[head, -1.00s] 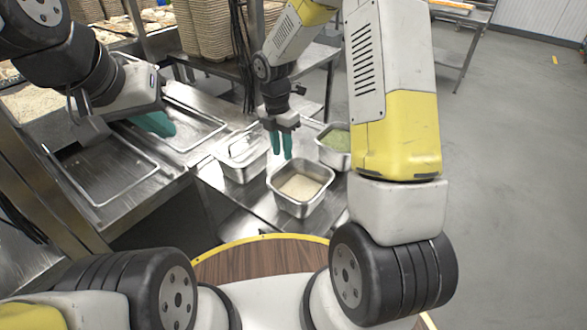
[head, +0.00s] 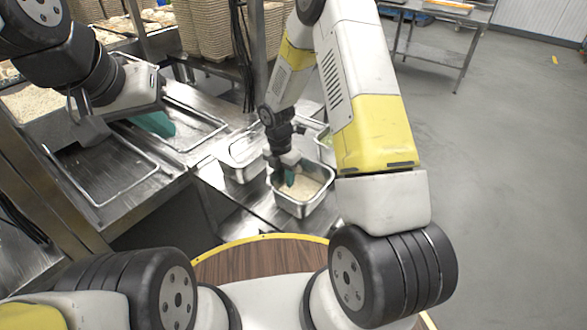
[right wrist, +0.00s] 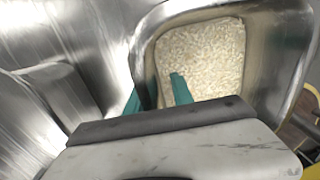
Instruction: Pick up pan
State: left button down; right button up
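The steel pan (head: 297,211) holds pale rice (head: 302,187) and stands on the steel counter in the head view. It fills the upper right of the right wrist view (right wrist: 272,52), with rice (right wrist: 202,55) inside. My right gripper (head: 287,178) is low at the pan's left side. In the right wrist view its teal fingers (right wrist: 157,97) straddle the pan wall, one outside and one inside over the rice, with a gap between them. My left gripper (head: 153,123) is over the trays at left; only part of its teal fingers shows.
A second steel pan (head: 241,172) stands close left of the rice pan. A pan with green contents (head: 326,150) is partly hidden behind my right arm. Wire-framed trays (head: 100,203) lie at left. Stacked brown containers (head: 212,30) stand behind.

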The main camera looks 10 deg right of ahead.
jog(key=shift+f, duration=0.1)
jog(key=shift+c, duration=0.2)
grip_shut()
dwell(1.2)
